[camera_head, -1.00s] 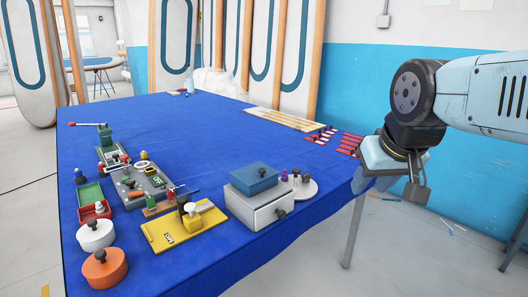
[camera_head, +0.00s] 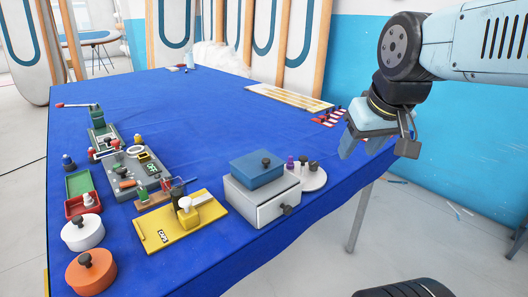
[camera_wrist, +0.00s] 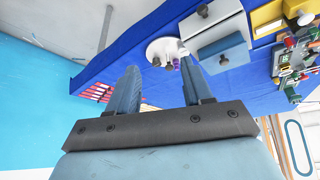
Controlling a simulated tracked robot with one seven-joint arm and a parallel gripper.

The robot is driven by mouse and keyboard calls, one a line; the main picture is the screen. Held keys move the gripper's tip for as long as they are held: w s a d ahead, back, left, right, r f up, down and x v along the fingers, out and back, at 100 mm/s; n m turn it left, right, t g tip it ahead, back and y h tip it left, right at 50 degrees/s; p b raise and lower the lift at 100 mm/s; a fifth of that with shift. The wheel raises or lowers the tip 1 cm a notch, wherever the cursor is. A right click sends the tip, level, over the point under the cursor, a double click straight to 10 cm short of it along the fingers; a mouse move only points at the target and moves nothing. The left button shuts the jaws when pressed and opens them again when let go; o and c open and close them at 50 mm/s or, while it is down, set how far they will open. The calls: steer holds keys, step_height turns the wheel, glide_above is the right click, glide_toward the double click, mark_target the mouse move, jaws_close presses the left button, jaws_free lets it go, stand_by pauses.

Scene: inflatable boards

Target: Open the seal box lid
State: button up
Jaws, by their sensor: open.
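A blue lid-like block with a dark knob (camera_head: 257,170) rests on a light grey box (camera_head: 262,205) near the table's right front edge. The grey box has a dark knob on its front. I cannot tell for certain which box is the seal box; the blue top looks closed and level. In the wrist view the blue top (camera_wrist: 226,57) lies right of my fingers. My gripper (camera_head: 362,146) is open and empty, in the air to the right of the grey box, over the table's right edge. Its two blue-grey fingers (camera_wrist: 159,68) are spread apart.
A round white stand (camera_head: 313,179) with small stamps is between the grey box and my gripper. A yellow base (camera_head: 178,232), a white pot (camera_head: 83,234), an orange pot (camera_head: 91,273) and an open red box (camera_head: 78,206) stand left. The blue table's (camera_head: 215,110) middle is clear.

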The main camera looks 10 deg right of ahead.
steer(key=w+a+r+n+g, duration=0.3)
steer(key=w+a+n, duration=0.35)
steer(key=w, duration=0.25)
steer(key=n+g, duration=0.2)
steer(key=n, duration=0.6)
glide_above(266, 159)
step_height(266, 159, down, 14)
steer(key=shift+r, duration=0.15)
steer(key=shift+c, duration=0.3)
jaws_close()
